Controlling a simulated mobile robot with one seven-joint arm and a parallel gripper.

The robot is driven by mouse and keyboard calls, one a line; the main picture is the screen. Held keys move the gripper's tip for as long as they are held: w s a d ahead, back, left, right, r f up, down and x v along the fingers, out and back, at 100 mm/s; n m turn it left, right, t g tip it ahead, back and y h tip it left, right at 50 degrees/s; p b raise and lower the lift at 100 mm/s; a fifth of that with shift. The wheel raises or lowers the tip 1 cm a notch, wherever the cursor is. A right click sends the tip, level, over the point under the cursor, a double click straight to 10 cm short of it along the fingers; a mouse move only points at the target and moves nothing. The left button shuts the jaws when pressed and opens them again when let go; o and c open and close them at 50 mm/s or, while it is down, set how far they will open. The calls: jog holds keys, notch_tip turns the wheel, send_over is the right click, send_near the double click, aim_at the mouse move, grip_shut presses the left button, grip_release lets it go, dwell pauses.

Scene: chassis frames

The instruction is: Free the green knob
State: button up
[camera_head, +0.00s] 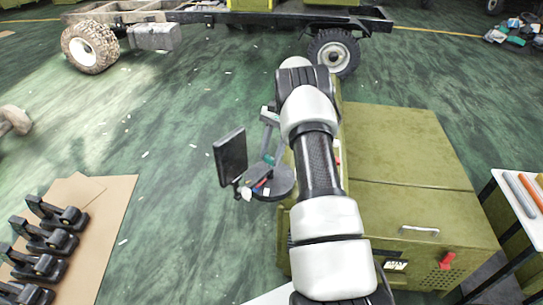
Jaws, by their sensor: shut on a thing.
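My arm (320,165) reaches up the middle of the picture over the olive-green cabinet (400,150) and bends at its far end. My gripper cannot be made out; the far end of the arm hides what lies behind and below it. No green knob can be picked out for certain. A small blue-green patch (269,158) shows above the round dark tray (284,183) just left of my arm, too small to identify.
A dark flat panel (230,157) stands left of the tray. Several black clamp-like parts (57,213) lie on brown board (112,205) at lower left. A table (519,197) with an orange tool is at right. A vehicle chassis (220,16) stands behind. The green floor between is mostly clear.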

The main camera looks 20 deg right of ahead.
jog(key=n, duration=0.3)
jog(key=n+g+h, duration=0.1)
jog(key=n, duration=0.1)
jog(key=shift+w+a+n+g+b, duration=0.1)
jog(key=shift+w+n+g+b, duration=0.05)
jog(key=shift+n+g+b, duration=0.2)
jog(key=shift+n+h, duration=0.25)
jog(key=shift+h, duration=0.05)
jog(key=o, duration=1)
jog(key=shift+o, duration=0.2)
